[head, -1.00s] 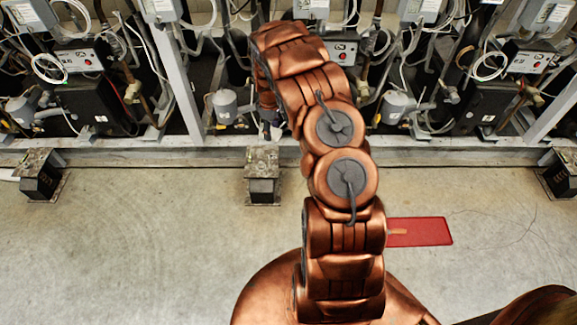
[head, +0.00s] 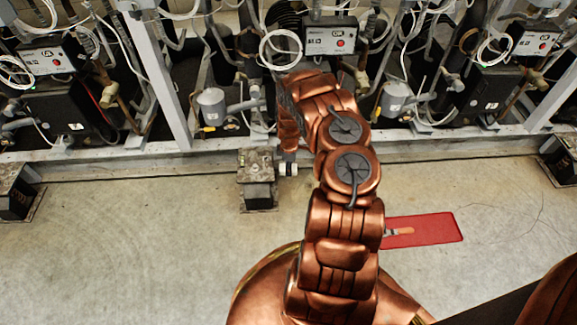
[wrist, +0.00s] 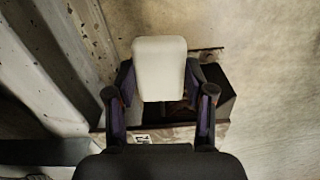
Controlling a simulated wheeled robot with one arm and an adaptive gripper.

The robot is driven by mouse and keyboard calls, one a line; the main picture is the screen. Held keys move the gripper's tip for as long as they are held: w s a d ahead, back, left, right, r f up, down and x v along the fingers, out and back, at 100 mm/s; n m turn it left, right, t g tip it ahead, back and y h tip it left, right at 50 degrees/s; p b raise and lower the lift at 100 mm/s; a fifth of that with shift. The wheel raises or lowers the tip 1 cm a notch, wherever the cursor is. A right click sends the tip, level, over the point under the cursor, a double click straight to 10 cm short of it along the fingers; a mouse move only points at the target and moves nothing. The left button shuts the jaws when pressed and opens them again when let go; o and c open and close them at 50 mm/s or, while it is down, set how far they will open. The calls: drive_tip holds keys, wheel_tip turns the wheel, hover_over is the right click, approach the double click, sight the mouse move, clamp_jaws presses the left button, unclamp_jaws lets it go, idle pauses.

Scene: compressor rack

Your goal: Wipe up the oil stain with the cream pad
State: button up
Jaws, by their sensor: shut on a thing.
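The cream pad (wrist: 160,70) is a pale rounded block. My gripper (wrist: 160,84) is shut on it, a finger on each side, in the wrist view. In the head view the pad (head: 289,169) shows as a small pale piece at the end of my arm, beside the dark support block (head: 257,192). In the wrist view the pad covers part of this block (wrist: 218,97); I cannot tell whether they touch. I cannot make out the oil stain clearly; the pad or my arm may hide it.
The rack's grey base rail (head: 110,164) runs behind the block, with compressors and pipes above. A red mat (head: 440,233) with an orange-handled tool (head: 400,231) lies on the floor right of my arm.

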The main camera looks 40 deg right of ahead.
drive_tip(key=b, duration=0.6)
hover_over(289, 187)
wheel_tip(289, 187, down, 6)
drive_tip(key=shift+w+r, duration=0.1)
drive_tip(key=shift+f, duration=1.45)
drive_tip(key=shift+f+b, duration=0.35)
drive_tip(key=shift+f, duration=1.15)
drive_tip(key=shift+d, duration=0.1)
